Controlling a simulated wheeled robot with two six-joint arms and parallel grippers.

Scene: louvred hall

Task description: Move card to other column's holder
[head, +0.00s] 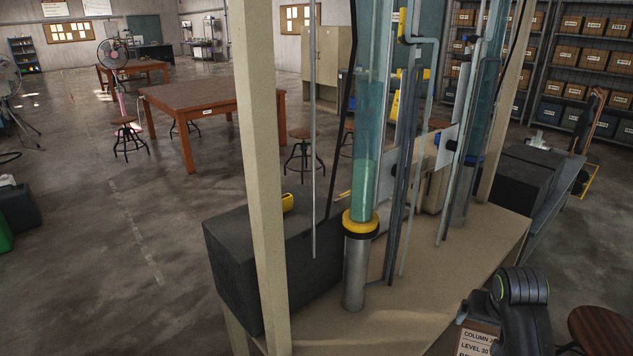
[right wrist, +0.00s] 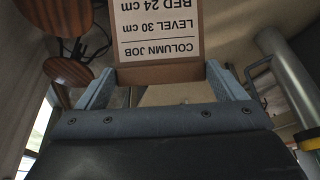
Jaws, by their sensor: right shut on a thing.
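The card (head: 474,343) is a white printed sheet with a brown edge, low at the right of the head view. Its text reads "COLUMN JOB, LEVEL 30 cm, BED 24 cm" and is upside down in the right wrist view (right wrist: 158,32). My right gripper (head: 490,322) is shut on the card, whose lower part sits between the two blue-grey fingers (right wrist: 164,82). The near column (head: 362,190) has a yellow collar. The far column (head: 484,110) has a blue collar. I cannot clearly make out either card holder. My left gripper is not in view.
The columns stand on a beige bench (head: 425,285) inside pale frame posts (head: 262,170). Thin pipes run beside them. A dark block (head: 275,265) sits left of the near column, with a yellow object (head: 287,202) on it. A stool (head: 600,330) stands at lower right.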

